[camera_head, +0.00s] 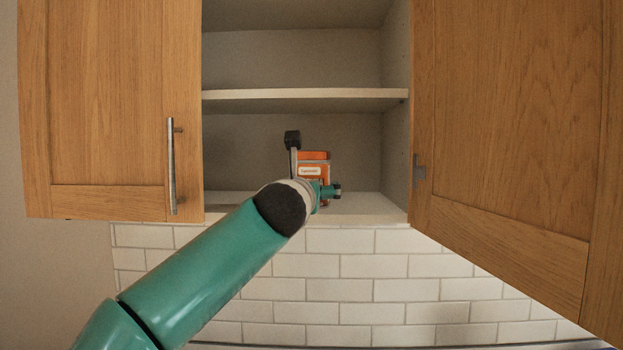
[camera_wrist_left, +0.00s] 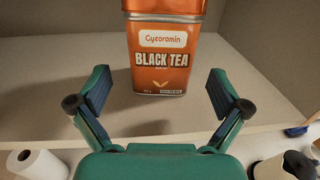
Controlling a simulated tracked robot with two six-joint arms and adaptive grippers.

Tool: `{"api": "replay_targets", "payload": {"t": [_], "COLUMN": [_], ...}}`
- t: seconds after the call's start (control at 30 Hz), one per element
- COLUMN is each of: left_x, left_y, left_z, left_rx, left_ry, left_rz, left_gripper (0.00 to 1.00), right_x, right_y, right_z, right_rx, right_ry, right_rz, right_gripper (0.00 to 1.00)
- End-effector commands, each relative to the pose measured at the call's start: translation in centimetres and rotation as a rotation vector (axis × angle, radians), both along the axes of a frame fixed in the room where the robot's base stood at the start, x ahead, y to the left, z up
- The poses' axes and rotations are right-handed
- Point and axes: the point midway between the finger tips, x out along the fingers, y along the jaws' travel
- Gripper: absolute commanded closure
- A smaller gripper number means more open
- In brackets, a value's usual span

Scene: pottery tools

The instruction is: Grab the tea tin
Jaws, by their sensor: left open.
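The tea tin (camera_head: 315,157) is orange and stands upright on the cabinet's bottom shelf in the head view, its lower part largely hidden by my left arm. In the left wrist view the tin (camera_wrist_left: 163,45) shows a "BLACK TEA" label, its top cut off by the frame. My left gripper (camera_wrist_left: 159,88) is open, with its two fingers spread to either side of the tin's lower part in the picture. The tin appears just beyond the fingers, and no contact shows. In the head view the left gripper (camera_head: 323,190) is mostly hidden behind its wrist. My right gripper is not in view.
A middle shelf (camera_head: 300,95) runs above the tin. The bottom shelf (camera_wrist_left: 60,85) is bare around the tin. A white roll (camera_wrist_left: 38,164) lies below at the left wrist view's lower left.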

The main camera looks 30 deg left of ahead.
Motion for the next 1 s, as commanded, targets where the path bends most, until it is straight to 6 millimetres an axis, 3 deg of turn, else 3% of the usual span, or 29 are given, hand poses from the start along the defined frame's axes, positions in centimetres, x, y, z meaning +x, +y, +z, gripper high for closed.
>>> {"api": "replay_targets", "payload": {"t": [0.2, 0.57, 1.0], "left_x": [2.9, 4.1, 4.0], "left_y": [1.2, 1.7, 1.7], "left_z": [0.9, 0.6, 0.6], "left_rx": [0.001, 0.001, 0.001], "left_ry": [0.004, 0.0, 0.0], "left_rz": [0.002, -0.001, -0.001], "left_gripper": [0.0, 0.0, 0.69], "right_x": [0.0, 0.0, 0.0], "right_y": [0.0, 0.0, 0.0], "right_z": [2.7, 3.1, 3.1], "right_rx": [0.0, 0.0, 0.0], "right_ry": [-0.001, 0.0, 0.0], "right_rz": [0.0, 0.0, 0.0], "right_gripper": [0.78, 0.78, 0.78]}}
